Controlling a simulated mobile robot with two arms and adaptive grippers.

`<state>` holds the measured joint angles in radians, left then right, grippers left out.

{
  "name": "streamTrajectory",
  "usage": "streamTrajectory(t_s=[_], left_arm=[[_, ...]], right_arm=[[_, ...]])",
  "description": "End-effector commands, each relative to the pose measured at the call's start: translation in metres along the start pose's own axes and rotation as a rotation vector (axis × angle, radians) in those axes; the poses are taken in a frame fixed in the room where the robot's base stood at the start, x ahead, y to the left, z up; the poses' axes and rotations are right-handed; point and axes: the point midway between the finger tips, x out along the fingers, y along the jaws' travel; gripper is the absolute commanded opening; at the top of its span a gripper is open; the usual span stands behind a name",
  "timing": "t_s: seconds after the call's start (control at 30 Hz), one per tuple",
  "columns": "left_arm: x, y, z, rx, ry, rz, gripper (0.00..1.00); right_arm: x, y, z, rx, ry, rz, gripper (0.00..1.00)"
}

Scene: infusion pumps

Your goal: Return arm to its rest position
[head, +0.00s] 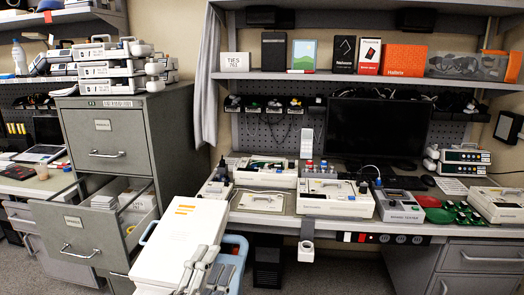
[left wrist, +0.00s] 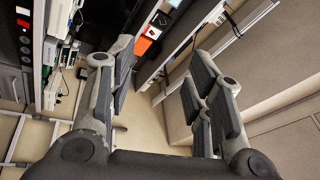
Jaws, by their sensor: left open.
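In the head view my left gripper (head: 207,267) shows as grey finger parts at the bottom, left of centre. They are in front of a white box-shaped body with orange marks. In the left wrist view my left gripper (left wrist: 163,78) is open. My right gripper is in neither view.
A grey filing cabinet (head: 106,142) with its drawer (head: 72,232) pulled out stands at the left. Several pumps (head: 118,68) are stacked on it. Bare floor shows below.

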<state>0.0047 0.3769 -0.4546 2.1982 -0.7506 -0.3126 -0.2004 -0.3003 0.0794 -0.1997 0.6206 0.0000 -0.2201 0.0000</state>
Motion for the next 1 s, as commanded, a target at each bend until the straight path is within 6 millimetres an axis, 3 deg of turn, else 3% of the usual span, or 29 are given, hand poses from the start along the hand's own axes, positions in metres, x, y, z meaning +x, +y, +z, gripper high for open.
streamTrajectory(t_s=[0.1, 0.2, 0.37, 0.47, 0.6, 0.83, 1.0], left_arm=[[-0.029, 0.024, 0.049, -0.206, -0.251, 0.084, 0.47], [-0.064, 0.052, 0.083, -0.37, -0.461, 0.168, 0.47], [-0.14, 0.103, 0.116, -0.609, -0.79, 0.325, 0.47], [-0.192, 0.131, 0.12, -0.736, -0.978, 0.43, 0.47], [-0.258, 0.158, 0.111, -0.873, -1.194, 0.567, 0.47], [-0.349, 0.178, 0.077, -1.027, -1.473, 0.773, 0.47], [-0.348, 0.223, 0.098, -1.015, -1.48, 0.784, 0.47]], right_arm=[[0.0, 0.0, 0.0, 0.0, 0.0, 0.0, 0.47], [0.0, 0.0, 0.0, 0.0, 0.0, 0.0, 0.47], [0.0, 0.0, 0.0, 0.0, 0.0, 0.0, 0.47], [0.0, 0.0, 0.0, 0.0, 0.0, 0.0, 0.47], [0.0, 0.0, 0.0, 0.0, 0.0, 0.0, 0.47], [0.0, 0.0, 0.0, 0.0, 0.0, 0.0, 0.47], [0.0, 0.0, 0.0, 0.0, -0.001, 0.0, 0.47]])
